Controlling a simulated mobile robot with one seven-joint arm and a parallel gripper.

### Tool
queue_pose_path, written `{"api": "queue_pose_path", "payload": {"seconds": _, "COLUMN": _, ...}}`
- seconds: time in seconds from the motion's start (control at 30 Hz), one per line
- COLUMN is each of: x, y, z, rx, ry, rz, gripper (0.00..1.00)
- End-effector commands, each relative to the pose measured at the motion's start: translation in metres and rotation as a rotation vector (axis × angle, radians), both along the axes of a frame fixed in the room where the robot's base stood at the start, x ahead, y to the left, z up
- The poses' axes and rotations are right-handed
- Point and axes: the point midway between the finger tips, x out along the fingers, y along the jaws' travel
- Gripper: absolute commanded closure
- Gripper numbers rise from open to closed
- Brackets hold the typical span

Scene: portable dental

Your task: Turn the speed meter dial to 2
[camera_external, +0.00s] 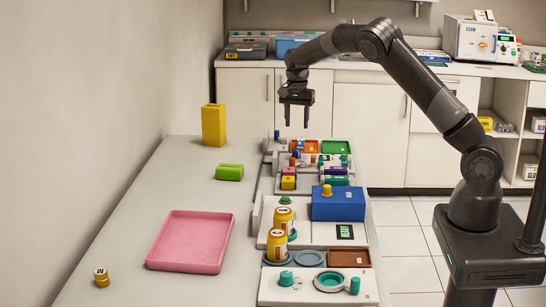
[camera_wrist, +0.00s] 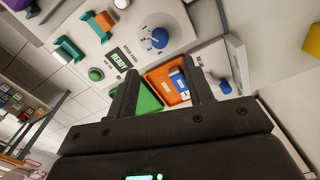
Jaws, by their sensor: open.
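The blue dial (camera_wrist: 158,38) sits on a white panel in the wrist view, with dark marks around it. A small display (camera_wrist: 120,57) reading READY is beside it. In the external view, the far-end devices are too small to make out the dial clearly. My gripper (camera_external: 297,124) is open and empty, pointing down above the far end of the table, clear of the devices. In the wrist view its two fingers (camera_wrist: 165,76) are apart. The dial lies beyond the fingertips, not between them. Its exact setting is too small to read.
Orange (camera_wrist: 168,88) and green (camera_wrist: 148,101) trays lie near my fingers in the wrist view.

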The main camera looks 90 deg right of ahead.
Motion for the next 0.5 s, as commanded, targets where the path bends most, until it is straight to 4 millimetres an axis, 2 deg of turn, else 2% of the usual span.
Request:
{"api": "queue_pose_path", "payload": {"seconds": 0.3, "x": -0.001, "y": 0.001, "z": -0.059, "rx": 0.002, "ry": 0.004, "rz": 0.001, "gripper": 0.53}}
{"api": "queue_pose_path", "payload": {"seconds": 0.5, "x": 0.0, "y": 0.001, "z": -0.088, "rx": 0.001, "ry": 0.002, "rz": 0.002, "gripper": 0.53}}
